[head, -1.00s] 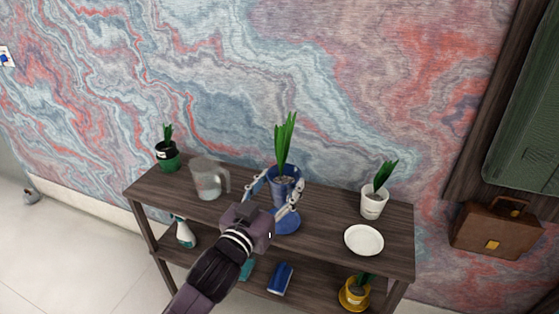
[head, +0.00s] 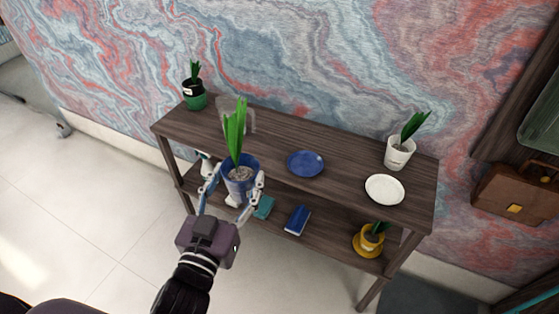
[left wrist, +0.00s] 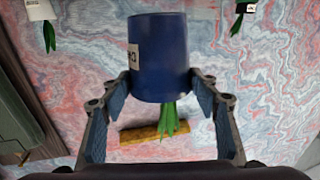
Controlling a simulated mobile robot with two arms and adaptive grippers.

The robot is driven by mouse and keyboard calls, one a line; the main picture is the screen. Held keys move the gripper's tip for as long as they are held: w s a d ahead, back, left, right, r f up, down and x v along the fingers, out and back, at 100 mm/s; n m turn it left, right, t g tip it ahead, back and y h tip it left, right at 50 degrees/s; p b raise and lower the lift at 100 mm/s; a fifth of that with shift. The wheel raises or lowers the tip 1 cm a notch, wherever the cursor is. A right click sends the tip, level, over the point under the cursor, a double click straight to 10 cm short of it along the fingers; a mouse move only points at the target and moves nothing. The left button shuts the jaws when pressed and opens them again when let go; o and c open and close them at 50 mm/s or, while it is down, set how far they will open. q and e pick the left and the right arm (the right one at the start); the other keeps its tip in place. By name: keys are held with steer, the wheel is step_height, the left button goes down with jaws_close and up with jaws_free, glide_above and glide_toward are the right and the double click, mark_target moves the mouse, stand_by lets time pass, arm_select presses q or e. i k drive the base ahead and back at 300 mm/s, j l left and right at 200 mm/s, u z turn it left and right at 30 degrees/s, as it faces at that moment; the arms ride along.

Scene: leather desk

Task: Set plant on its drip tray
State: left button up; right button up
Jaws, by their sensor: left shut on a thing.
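A plant with upright green leaves in a blue pot (head: 240,182) is held by my left gripper (head: 232,190), in front of the shelf's front edge at the left. In the left wrist view the blue pot (left wrist: 160,60) with a white label sits between the two fingers, leaves pointing down in the picture. A round blue drip tray (head: 305,163) lies empty on the shelf top, right of the held pot and apart from it. An empty white plate (head: 384,189) lies near the right end, beside a plant in a white pot (head: 398,155). My right gripper is not in view.
A clear pitcher (head: 221,115) is partly hidden behind the leaves. On the lower shelf are a blue book (head: 298,220) and a yellow pot (head: 370,242). The top around the blue tray is clear.

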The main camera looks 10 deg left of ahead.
mark_target(305, 165)
steer(key=l+u, duration=0.4)
steer(key=l, duration=0.35)
steer(key=k+l+u, duration=0.1)
steer(key=l+u, duration=0.35)
steer(key=l, duration=0.35)
steer(key=k+l, duration=0.1)
steer(key=l, duration=0.75)
steer(key=k, duration=0.05)
